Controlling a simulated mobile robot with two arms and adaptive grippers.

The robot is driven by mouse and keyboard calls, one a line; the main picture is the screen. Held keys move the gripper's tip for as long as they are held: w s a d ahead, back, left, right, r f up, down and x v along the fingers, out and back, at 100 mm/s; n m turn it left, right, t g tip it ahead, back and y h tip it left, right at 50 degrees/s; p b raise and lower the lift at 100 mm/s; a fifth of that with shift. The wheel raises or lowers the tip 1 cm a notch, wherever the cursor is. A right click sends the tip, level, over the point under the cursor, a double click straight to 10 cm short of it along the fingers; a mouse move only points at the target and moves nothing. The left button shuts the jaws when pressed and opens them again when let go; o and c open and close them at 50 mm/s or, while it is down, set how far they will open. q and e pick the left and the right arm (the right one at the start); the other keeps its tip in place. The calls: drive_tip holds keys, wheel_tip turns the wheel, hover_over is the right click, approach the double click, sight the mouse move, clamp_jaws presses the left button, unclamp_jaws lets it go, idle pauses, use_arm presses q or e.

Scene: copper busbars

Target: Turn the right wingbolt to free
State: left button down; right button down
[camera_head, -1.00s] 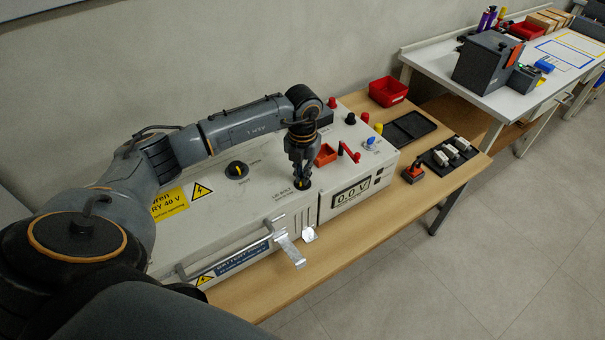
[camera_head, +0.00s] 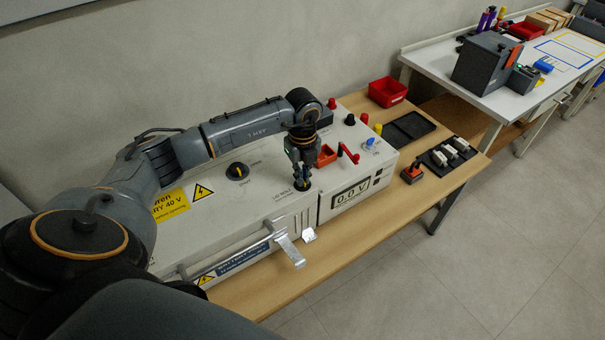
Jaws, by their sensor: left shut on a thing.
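The right wingbolt (camera_head: 303,186) is a dark round knob on the white lid, beside small printed text. My left gripper (camera_head: 302,176) points straight down and is shut on it, hiding most of it. The other wingbolt (camera_head: 237,171) is a black round knob with a yellow mark, farther left on the lid. The white battery box (camera_head: 225,205) carries yellow warning labels and a metal handle along its front. My right gripper is not in view.
A red bin (camera_head: 388,92), black tray (camera_head: 411,127) and black rack (camera_head: 448,153) lie on the wooden table. Silver metal latches (camera_head: 290,250) project at the front.

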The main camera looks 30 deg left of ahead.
use_arm(q)
drive_tip(key=shift+w+r+n, duration=0.1)
drive_tip(key=shift+n, duration=0.4)
drive_tip(key=c, duration=1.5)
unclamp_jaws()
wheel_tip(320, 180, up, 12)
